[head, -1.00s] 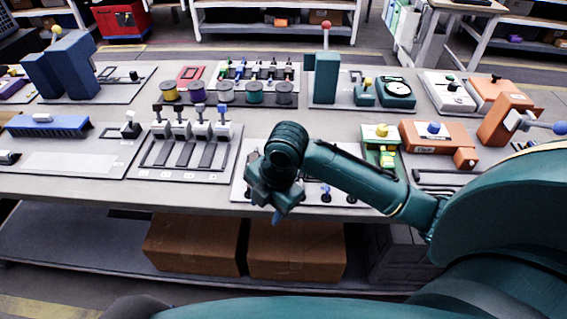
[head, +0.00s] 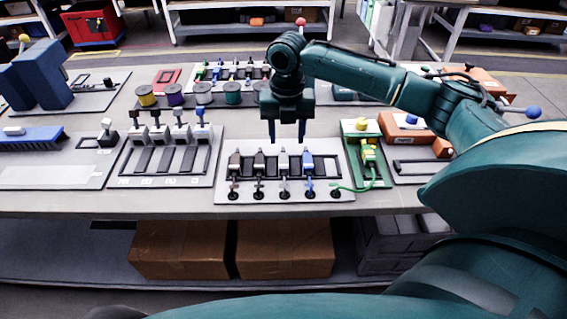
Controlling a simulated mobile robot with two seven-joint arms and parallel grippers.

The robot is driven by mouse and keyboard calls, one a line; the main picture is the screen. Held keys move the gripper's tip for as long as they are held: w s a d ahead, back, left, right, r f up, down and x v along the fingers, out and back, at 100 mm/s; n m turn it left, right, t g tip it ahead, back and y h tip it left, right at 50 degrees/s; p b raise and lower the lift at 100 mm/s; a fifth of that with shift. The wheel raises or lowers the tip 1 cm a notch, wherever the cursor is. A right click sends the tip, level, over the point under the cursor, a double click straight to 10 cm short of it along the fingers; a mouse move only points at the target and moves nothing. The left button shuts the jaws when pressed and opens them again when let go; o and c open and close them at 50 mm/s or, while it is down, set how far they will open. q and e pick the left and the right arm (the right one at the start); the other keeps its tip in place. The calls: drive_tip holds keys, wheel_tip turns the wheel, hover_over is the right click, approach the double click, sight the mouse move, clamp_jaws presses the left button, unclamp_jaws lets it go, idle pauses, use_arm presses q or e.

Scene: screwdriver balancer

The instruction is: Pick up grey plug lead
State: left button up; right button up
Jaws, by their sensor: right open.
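The grey plug lead (head: 284,163) stands third from the left in a row of plugs on a white panel (head: 343,185), its cord running down to a hole near the panel's front edge. My left gripper is not in view.
A board with several levers (head: 172,160) is to the left. Coloured spools (head: 175,97) stand behind. The table's front strip (head: 200,203) is clear.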

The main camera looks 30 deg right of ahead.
sight(284, 159)
drive_tip(key=f, duration=0.7)
drive_tip(key=shift+w+a+f, duration=0.25)
drive_tip(key=shift+a+f, duration=0.05)
drive_tip(key=c, duration=1)
drive_tip(key=shift+r, duration=0.1)
